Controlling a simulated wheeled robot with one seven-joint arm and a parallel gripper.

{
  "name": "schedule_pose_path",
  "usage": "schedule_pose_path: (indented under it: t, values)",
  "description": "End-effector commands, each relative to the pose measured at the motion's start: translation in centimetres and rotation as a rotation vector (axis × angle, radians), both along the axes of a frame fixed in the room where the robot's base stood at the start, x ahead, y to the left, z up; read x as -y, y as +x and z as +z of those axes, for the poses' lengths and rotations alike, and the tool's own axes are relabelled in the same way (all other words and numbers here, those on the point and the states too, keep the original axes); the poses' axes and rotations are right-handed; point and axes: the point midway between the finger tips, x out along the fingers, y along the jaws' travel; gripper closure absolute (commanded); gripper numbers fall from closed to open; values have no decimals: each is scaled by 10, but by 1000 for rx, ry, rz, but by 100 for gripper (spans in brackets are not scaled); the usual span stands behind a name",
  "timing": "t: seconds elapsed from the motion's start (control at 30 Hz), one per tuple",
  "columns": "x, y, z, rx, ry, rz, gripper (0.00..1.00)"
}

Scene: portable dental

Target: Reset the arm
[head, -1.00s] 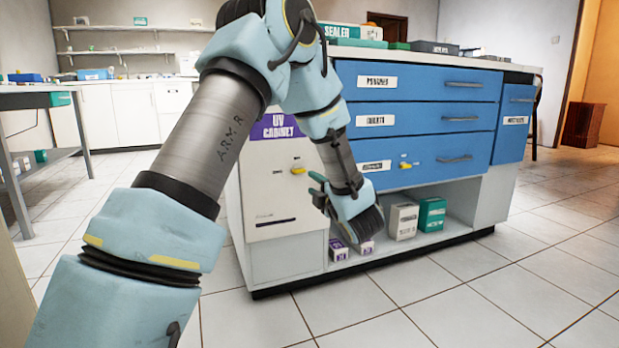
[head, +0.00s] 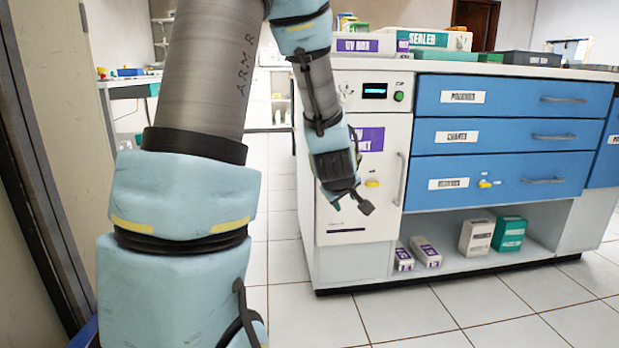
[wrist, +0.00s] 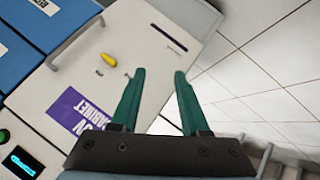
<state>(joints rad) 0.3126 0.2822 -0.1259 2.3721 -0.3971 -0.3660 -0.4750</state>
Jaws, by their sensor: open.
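My gripper (head: 350,203) hangs in front of the UV cabinet (head: 345,95) in the head view, with my arm raised at the left of the picture. In the wrist view, my gripper (wrist: 160,82) has its two green fingers spread apart with nothing between them. The cabinet's white door (wrist: 115,75) lies ahead of the fingers, with a yellow knob (wrist: 108,60), a handle (wrist: 72,45) and a purple label (wrist: 75,113). The door looks shut.
Blue drawers (head: 505,97) stand right of the cabinet, above an open shelf with purple-white boxes (head: 426,251), a grey box (head: 477,237) and a green box (head: 509,233). Boxes and trays sit on the countertop (head: 540,69). Tiled floor (head: 430,315) is clear in front.

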Motion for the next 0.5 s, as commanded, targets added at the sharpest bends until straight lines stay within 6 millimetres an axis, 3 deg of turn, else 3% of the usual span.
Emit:
schedule_pose_path:
  t: [0.03, 0.2, 0.4, 0.5]
  values:
    - [-23, -17, 14, -62, 73, -58, 55]
    - [-86, -85, 18, -287, 291, -274, 55]
    - [-144, -159, 30, -507, 442, -468, 55]
    - [-160, -183, 46, -577, 481, -532, 55]
